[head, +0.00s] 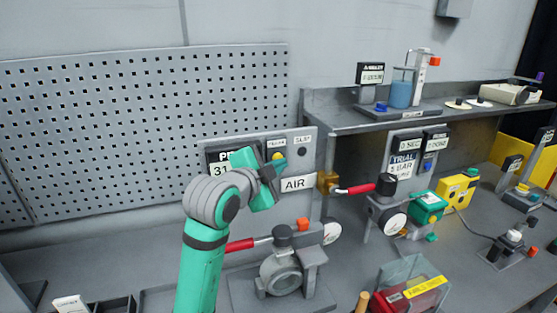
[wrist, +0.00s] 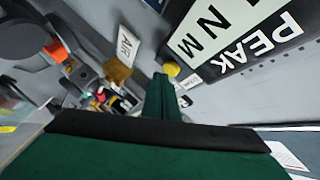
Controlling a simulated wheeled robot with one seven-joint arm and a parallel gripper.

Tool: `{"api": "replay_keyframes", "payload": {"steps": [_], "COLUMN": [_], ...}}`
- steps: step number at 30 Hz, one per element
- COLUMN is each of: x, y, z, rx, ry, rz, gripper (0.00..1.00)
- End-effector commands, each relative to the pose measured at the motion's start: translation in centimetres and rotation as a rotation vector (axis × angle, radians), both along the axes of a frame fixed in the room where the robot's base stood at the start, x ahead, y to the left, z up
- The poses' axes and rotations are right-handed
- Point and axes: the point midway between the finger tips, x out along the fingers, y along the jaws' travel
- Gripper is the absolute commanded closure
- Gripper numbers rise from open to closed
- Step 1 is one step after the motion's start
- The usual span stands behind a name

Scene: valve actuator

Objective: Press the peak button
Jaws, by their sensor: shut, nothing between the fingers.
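The panel (head: 308,143) holds a dark display marked PEAK (wrist: 258,45), partly hidden behind my arm in the head view. A yellow button (head: 277,156) sits right of the display with a small label above it; the yellow button also shows in the wrist view (wrist: 171,69), just beyond the fingertips. My gripper (head: 274,170) is shut and empty, close in front of the panel by the button. In the wrist view its closed dark green fingers (wrist: 166,90) point toward the button. I cannot tell whether they touch it.
An AIR sign (head: 298,184) and a brass fitting (head: 328,183) with a red-handled valve are right of my gripper. A clamped ring-shaped valve body (head: 281,272) stands below. A pegboard (head: 140,130) is behind at left.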

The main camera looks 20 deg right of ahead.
Motion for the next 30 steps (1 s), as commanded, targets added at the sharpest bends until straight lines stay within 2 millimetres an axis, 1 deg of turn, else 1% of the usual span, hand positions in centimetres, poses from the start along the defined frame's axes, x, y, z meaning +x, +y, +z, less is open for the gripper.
{"api": "replay_keyframes", "payload": {"steps": [30], "x": [0.96], "y": [0.05], "z": [-0.04], "rx": [0.001], "ry": [0.001], "rz": [0.000], "gripper": [1.00]}}
